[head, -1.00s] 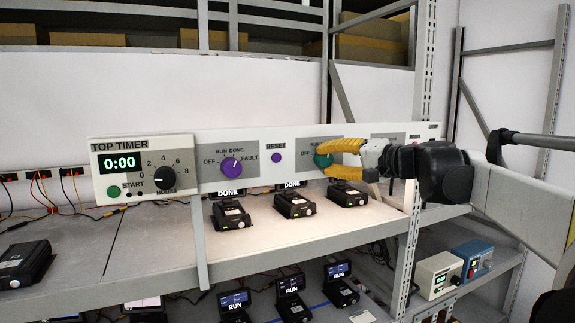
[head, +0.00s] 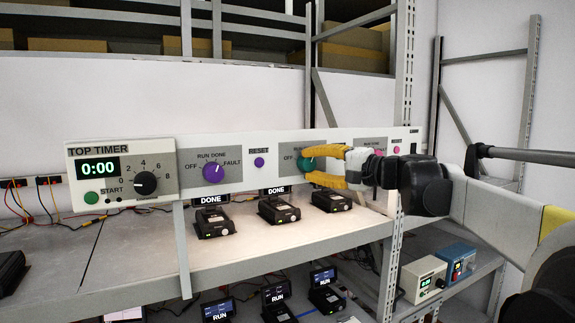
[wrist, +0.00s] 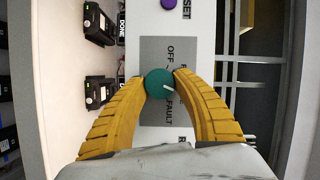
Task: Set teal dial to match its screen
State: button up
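The teal dial (head: 306,163) sits on a grey plate of the long white panel. It also shows in the wrist view (wrist: 159,83), its white pointer aimed right and slightly down, on the side of the plate's lettering. My gripper (wrist: 161,80) has its two yellow fingers at both sides of the dial, seemingly touching it. In the head view my gripper (head: 308,166) reaches in from the right. A screen (head: 277,191) reading DONE stands below and left of the dial. Another DONE screen (head: 211,200) stands under the purple dial. I cannot tell for certain which screen belongs to teal.
A purple dial (head: 213,172), a small purple reset button (head: 259,162) and a top timer (head: 121,172) reading 0:00 are left of my gripper. Black devices (head: 279,210) stand on the shelf below. A metal upright (head: 401,75) is close beside my arm.

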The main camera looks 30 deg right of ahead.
jog(key=o, duration=0.4)
jog(key=v, duration=1.2)
jog(key=s+a+f+n+g+b, duration=0.15)
jog(key=a+f+b, duration=0.4)
jog(key=f, duration=0.55)
jog(key=s+a+f+n+g+h+b, duration=0.1)
jog(key=a+f+g+b, duration=0.25)
jog(key=a+f, duration=0.45)
jog(key=s+a+f+n+g+b, duration=0.1)
jog(key=a+f+b, duration=0.4)
jog(key=f, duration=0.8)
jog(key=s+a+f+n+g+h+b, duration=0.1)
jog(key=s+f+b, duration=0.3)
jog(key=f, duration=0.8)
jog(key=s+a+f+n+g+h+b, duration=0.1)
jog(key=s+a+f+n+h+b, duration=0.1)
jog(key=f+b, duration=0.6)
jog(key=s+a+f+n+h+b, duration=0.2)
jog(key=s+f+b, duration=0.4)
jog(key=f, duration=1)
jog(key=shift+s+f+n+g+h+b, duration=0.1)
jog(key=shift+f+n+g+h+b, duration=0.15)
jog(key=shift+n, duration=0.4)
jog(key=shift+s+f+n+g+h+b, duration=0.15)
jog(key=shift+n+h+b, duration=0.2)
jog(key=shift+n, duration=0.25)
